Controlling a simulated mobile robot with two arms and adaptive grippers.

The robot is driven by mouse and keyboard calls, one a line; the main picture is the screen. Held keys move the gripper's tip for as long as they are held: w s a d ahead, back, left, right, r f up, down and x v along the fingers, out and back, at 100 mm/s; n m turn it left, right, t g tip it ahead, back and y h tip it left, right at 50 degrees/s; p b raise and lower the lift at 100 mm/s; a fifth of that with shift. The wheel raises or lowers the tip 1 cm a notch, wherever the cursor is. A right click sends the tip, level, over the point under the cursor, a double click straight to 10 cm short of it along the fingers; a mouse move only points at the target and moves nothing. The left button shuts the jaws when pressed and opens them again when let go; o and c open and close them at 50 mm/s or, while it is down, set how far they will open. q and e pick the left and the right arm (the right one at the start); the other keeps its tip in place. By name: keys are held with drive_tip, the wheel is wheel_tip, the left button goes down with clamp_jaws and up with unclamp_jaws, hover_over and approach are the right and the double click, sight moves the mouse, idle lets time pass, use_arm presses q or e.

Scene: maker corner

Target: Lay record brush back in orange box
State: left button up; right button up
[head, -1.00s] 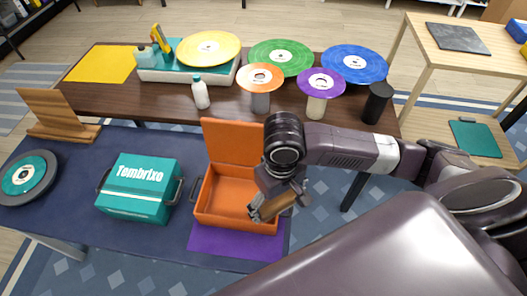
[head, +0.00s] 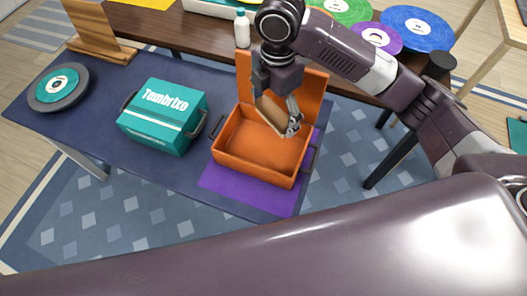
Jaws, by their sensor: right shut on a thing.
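The orange box (head: 252,165) stands open on the navy-covered table, its lid (head: 314,90) raised at the back. The part of its inside that shows is empty. My right gripper (head: 280,115) is over the back part of the box, pointing down. It is shut on the record brush (head: 270,113), a brown wooden piece held above the box floor. The fingers hide part of the brush, and I cannot tell whether it touches the box. My left gripper is not in view.
A purple mat (head: 235,190) lies under the orange box. A teal box (head: 163,118) stands to its left, and a dark turntable platter (head: 58,88) is farther left. Behind are a white bottle (head: 242,30) and colored discs on a dark wooden table.

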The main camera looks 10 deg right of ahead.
sight(263, 104)
drive_tip(key=n, duration=0.2)
drive_tip(key=w+a+r+n+b, duration=0.1)
drive_tip(key=n, duration=0.1)
drive_tip(key=w+a+n, duration=0.1)
drive_tip(key=n, duration=0.1)
drive_tip(key=shift+w+r, duration=0.15)
drive_tip(key=shift+r, duration=0.2)
wheel_tip(263, 104, down, 20)
drive_tip(key=shift+r, duration=0.1)
drive_tip(key=o, duration=1.1)
wheel_tip(263, 104, up, 12)
idle(0.4)
